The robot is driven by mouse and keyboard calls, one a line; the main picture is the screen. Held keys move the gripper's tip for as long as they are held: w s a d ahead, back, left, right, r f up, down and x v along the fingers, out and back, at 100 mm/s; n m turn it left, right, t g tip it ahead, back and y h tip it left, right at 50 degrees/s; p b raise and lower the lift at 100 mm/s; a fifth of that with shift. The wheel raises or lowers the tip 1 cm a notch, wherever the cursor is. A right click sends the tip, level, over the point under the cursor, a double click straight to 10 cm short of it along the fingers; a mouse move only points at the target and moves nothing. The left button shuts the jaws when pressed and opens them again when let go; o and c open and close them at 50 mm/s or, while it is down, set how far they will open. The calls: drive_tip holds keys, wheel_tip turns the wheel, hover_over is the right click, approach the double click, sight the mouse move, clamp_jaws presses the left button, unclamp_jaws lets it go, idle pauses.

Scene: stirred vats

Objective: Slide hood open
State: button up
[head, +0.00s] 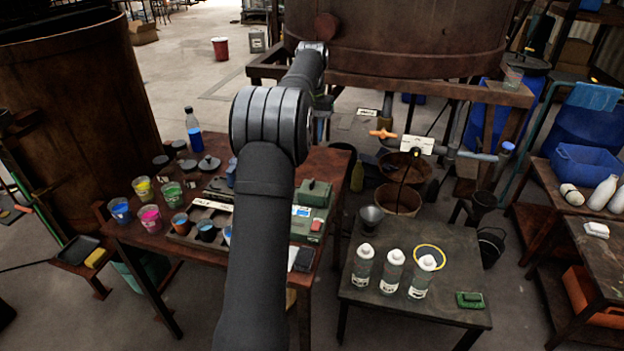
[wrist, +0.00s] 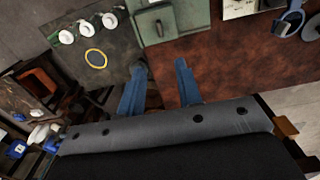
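A green box-shaped instrument (head: 308,220) stands on the right part of the rust-brown table, with a raised green block (head: 315,193) at its back that may be the hood. A small blue screen and a red spot show on its front. In the wrist view the green casing (wrist: 160,20) lies beyond my fingertips, cut off by the top edge. My gripper (wrist: 161,64) has two blue fingers spread apart with nothing between them. The fingers are apart from the casing. In the head view my arm hides part of the table, and I cannot make out the fingers clearly.
Cups of coloured liquid (head: 150,217) and a blue bottle (head: 193,128) stand on the left of the brown table (head: 140,235). A dark side table (head: 350,295) at right holds white-capped bottles (head: 393,268) and a yellow ring (head: 429,256). Large rusty vats (head: 400,35) stand behind.

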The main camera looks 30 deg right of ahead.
sight(312, 181)
wheel_tip(312, 181, down, 17)
idle(0.4)
clamp_jaws()
